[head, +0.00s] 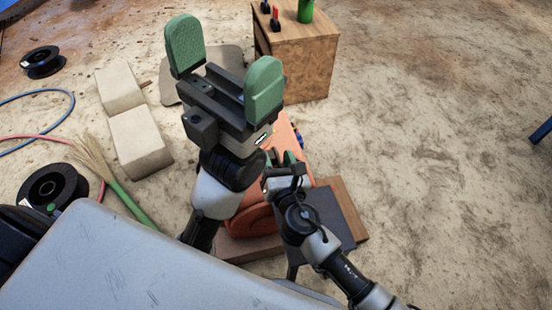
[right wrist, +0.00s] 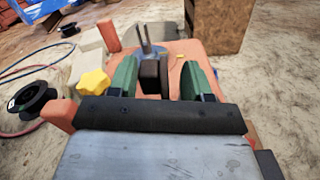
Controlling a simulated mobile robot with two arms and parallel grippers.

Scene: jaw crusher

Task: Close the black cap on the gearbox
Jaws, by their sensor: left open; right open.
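The orange gearbox (head: 285,135) is mostly hidden behind my arms in the head view. In the right wrist view its orange housing (right wrist: 188,47) lies beyond my right gripper. A black upright piece (right wrist: 149,75), which looks like the black cap, stands between the green fingers of my right gripper (right wrist: 161,78). The fingers are apart, with a visible gap on the right side; contact on the left is unclear. In the head view my right gripper (head: 283,159) is low over the gearbox. My left gripper (head: 225,66) is open and empty, raised close to the camera.
A yellow star knob (right wrist: 93,82) sits left of my right gripper. A wooden cabinet (head: 296,60) stands behind, with a green object (head: 305,11) on top. Pale blocks (head: 140,140), a broom (head: 115,178), cables and black spools (head: 42,62) lie at left.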

